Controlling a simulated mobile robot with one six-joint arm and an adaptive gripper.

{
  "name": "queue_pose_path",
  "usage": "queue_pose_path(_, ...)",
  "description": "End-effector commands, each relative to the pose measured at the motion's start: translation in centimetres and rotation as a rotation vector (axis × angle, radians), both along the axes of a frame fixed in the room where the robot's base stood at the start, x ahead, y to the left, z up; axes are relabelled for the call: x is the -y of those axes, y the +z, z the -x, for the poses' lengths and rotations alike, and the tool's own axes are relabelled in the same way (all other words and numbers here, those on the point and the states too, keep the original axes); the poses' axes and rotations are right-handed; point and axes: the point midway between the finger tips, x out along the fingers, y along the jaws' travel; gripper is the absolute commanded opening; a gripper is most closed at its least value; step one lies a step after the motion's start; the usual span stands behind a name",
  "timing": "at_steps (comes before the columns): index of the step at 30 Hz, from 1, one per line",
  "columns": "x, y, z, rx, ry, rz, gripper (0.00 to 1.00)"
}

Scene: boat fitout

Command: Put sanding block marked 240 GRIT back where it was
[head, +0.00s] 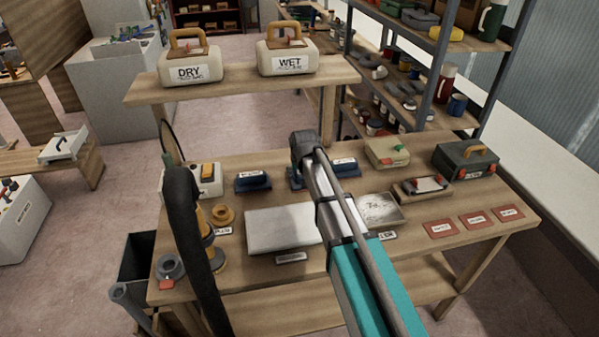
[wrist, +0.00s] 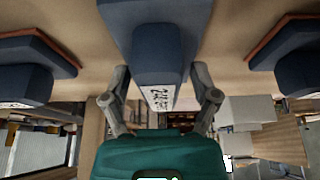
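A dark blue sanding block (wrist: 160,55) fills the top middle of the wrist view, with a white label whose print I cannot read surely. My gripper (wrist: 160,80) has one finger close on each side of its grip, and looks shut on it. In the head view my gripper (head: 304,150) is over the workbench, partly hiding this blue block (head: 294,180). I cannot tell whether its base touches the wood. Two more blue sanding blocks stand on either side, one on the left (head: 253,181) and one on the right (head: 344,169); their labels are too small to read.
The workbench (head: 440,235) carries a pale panel (head: 280,230), a grey-white plate (head: 381,208), a dark toolbox (head: 465,161) and several red cards (head: 477,221). A black hose (head: 185,215) rises at the left. DRY (head: 190,70) and WET (head: 288,60) cases stand on the raised shelf behind.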

Motion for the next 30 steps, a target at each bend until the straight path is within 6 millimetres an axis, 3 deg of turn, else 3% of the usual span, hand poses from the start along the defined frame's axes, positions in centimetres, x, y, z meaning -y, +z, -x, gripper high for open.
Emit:
queue_pose_path(14,0.0,0.4,0.0,0.000,0.000,0.000,0.80)
queue_pose_path(30,0.4,4.1,1.5,0.000,0.001,0.000,0.80)
